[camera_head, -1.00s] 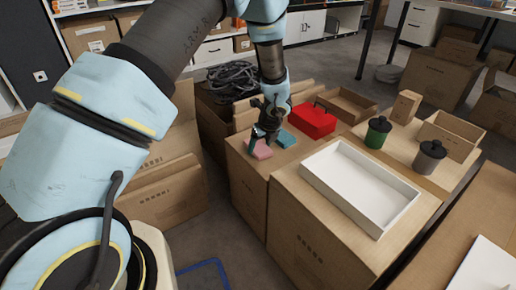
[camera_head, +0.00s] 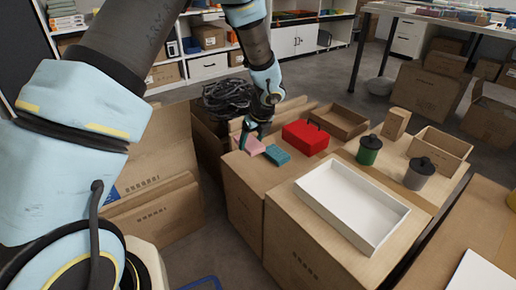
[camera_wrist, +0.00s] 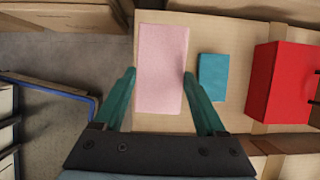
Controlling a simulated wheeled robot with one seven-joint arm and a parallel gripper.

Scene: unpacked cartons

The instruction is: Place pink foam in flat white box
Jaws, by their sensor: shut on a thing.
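The pink foam (camera_head: 255,145) is a flat pink block on a carton top at the middle of the head view. In the wrist view the pink foam (camera_wrist: 162,68) lies between the two teal fingers of my gripper (camera_wrist: 159,78). My gripper (camera_head: 246,140) is shut on the foam, which appears at carton-top height; I cannot tell whether it is lifted. The flat white box (camera_head: 378,243) is open and empty, on a nearer carton to the right.
A teal block (camera_head: 277,155) lies right of the foam, also in the wrist view (camera_wrist: 213,77). A red box (camera_head: 306,137) stands behind it. Green (camera_head: 369,151) and grey (camera_head: 419,174) canisters stand beyond the white box. An open carton of black cable (camera_head: 236,100) is behind.

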